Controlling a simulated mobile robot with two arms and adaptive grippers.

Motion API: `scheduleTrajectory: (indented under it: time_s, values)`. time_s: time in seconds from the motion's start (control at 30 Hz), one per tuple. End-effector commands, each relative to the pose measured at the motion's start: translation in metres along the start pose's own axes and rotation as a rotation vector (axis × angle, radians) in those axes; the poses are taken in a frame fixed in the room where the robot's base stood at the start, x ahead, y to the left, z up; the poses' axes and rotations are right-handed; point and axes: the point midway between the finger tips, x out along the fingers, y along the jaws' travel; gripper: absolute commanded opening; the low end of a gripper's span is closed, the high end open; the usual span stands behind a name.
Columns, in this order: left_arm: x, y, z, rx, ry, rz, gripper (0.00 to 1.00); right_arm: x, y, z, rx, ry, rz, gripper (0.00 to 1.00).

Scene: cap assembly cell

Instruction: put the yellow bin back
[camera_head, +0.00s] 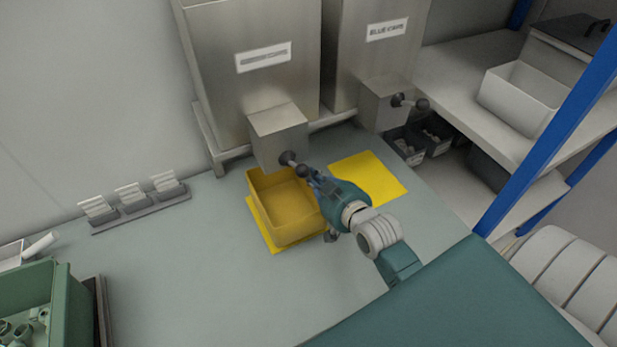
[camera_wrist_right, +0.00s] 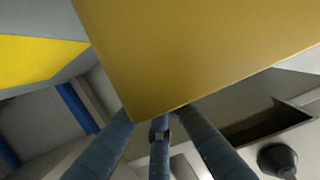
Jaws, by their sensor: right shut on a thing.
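The yellow bin (camera_head: 283,208) is upright and looks empty, below the outlet of the left dispenser. My left gripper is not in view.
A second yellow mark (camera_head: 375,178) lies bare to the right. Small black bins (camera_head: 405,145) stand under the shelf at right. A label rack (camera_head: 135,203) and green crate (camera_head: 40,285) are at left. The front table is clear.

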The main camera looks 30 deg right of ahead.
Motion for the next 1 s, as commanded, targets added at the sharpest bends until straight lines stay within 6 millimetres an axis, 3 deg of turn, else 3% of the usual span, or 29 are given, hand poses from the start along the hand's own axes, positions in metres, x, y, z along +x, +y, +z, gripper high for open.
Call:
scheduleTrajectory:
  time_s: [0.2, 0.5, 0.83, 0.93, 1.0]
  values:
    - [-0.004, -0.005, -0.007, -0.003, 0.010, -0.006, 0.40, 0.023, 0.000, -0.008, 0.000, 0.001, 0.000, 0.00]
    - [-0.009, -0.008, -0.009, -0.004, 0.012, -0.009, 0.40, 0.035, 0.001, 0.024, 0.001, -0.001, 0.000, 0.00]
    - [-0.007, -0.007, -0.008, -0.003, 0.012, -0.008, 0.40, 0.035, 0.001, 0.027, 0.000, 0.001, 0.000, 0.00]
    - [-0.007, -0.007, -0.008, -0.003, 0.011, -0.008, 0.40, 0.035, 0.001, 0.027, 0.000, -0.001, 0.000, 0.24]
    - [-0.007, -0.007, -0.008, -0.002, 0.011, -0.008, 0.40, 0.035, 0.001, 0.027, 0.000, -0.001, 0.000, 0.26]
